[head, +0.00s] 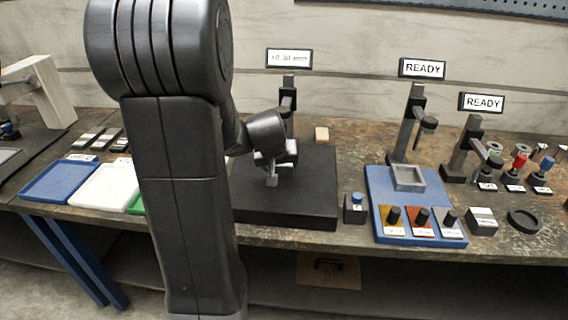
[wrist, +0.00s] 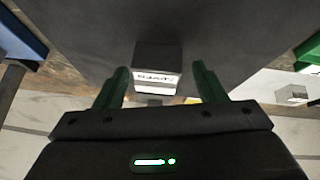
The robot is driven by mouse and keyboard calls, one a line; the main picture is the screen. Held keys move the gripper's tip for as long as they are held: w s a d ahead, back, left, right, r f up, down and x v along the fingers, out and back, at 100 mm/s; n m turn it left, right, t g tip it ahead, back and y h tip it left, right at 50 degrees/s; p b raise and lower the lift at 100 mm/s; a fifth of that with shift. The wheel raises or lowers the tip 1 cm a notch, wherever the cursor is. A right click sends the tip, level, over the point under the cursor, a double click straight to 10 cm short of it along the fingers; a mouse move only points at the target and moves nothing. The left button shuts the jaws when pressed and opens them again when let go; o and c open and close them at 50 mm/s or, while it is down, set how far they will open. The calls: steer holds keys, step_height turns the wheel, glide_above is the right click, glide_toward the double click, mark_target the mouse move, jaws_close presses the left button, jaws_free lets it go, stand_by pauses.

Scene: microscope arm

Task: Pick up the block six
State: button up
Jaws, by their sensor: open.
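In the wrist view, a grey block (wrist: 160,58) with a white label on its near face sits on the dark surface, ahead of and between my fingers. The label's print is too small and turned to read, so I cannot tell whether it is the block six. My gripper (wrist: 160,88) has two green fingers spread apart, with nothing clearly held between them. In the head view, my gripper (head: 273,172) is low over the black platform (head: 285,215), partly hidden by my arm. The block there is not clearly visible.
A microscope-like stand (head: 288,95) rises behind the platform. A tan block (head: 321,134) lies at the back. Blue (head: 60,181) and white (head: 103,188) trays lie left.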

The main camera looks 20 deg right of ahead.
steer(key=shift+w+d+p, duration=0.35)
steer(key=shift+w+d, duration=0.4)
steer(key=shift+w, duration=0.15)
steer(key=shift+x, duration=1.15)
steer(key=shift+w+d+f, duration=0.3)
steer(key=shift+w+f, duration=0.1)
steer(key=shift+c, duration=0.2)
steer(key=shift+r, duration=0.15)
jaws_close()
